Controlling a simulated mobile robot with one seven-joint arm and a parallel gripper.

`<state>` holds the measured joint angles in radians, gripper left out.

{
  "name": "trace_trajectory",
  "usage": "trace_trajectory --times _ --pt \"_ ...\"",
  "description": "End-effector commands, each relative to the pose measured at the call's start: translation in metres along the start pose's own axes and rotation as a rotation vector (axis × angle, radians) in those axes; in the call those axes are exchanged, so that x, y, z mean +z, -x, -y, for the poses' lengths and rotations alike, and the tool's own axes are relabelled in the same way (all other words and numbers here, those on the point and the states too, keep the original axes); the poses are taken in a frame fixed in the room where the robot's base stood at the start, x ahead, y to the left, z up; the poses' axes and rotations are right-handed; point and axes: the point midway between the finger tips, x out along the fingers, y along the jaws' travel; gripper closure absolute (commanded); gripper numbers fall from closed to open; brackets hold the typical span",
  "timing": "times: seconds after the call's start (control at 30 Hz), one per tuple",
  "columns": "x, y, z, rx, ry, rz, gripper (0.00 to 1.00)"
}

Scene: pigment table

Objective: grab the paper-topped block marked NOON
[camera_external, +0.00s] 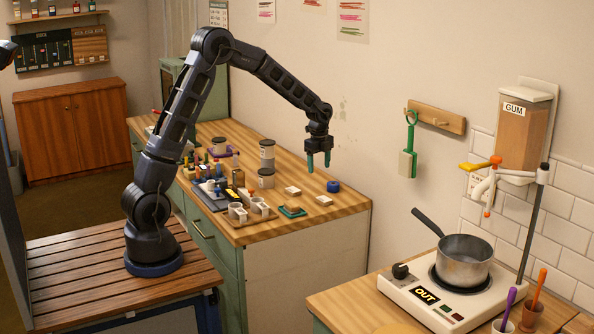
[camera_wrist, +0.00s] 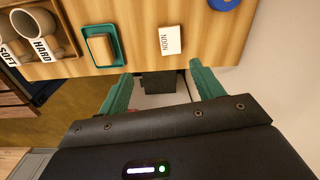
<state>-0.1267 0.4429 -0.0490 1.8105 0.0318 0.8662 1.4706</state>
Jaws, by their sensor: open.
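The block marked NOON (camera_wrist: 170,40) is small, with a white paper top, and lies on the wooden tabletop near its end edge in the wrist view. By its place beside the green tray, it is the right-hand pale block (camera_external: 324,200) in the external view, where its lettering is too small to read. My gripper (camera_external: 319,161) is open and empty, pointing down above the tabletop's right end. In the wrist view its green fingers (camera_wrist: 160,74) reach just past the table edge, short of the block, with nothing between them touching it.
A green tray (camera_wrist: 118,61) holding a tan block is left of the NOON block. A blue round item (camera_external: 333,186) lies close by, near the wall. Another pale block (camera_external: 292,191) sits farther back. Cups in a wooden holder (camera_external: 235,219) stand left.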

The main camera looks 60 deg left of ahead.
Motion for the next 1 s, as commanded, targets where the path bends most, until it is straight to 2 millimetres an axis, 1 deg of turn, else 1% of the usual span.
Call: trace_trajectory --times 0.03,0.1,0.23,0.37,0.43,0.7,0.93,1.0 --pt "0.001 -0.011 0.006 0.009 -0.022 0.000 0.34" --pt "0.002 -0.021 0.013 0.016 -0.051 -0.001 0.34" --pt "0.003 -0.032 0.020 0.022 -0.081 -0.002 0.34" --pt "0.003 -0.039 0.021 0.024 -0.088 -0.003 0.34" --pt "0.003 -0.046 0.020 0.024 -0.087 -0.003 0.34" --pt "0.002 -0.083 0.019 0.025 -0.087 -0.002 0.34" --pt "0.000 -0.096 0.020 0.024 -0.087 -0.002 0.34" --pt "-0.002 -0.103 0.020 0.025 -0.087 -0.002 0.34"
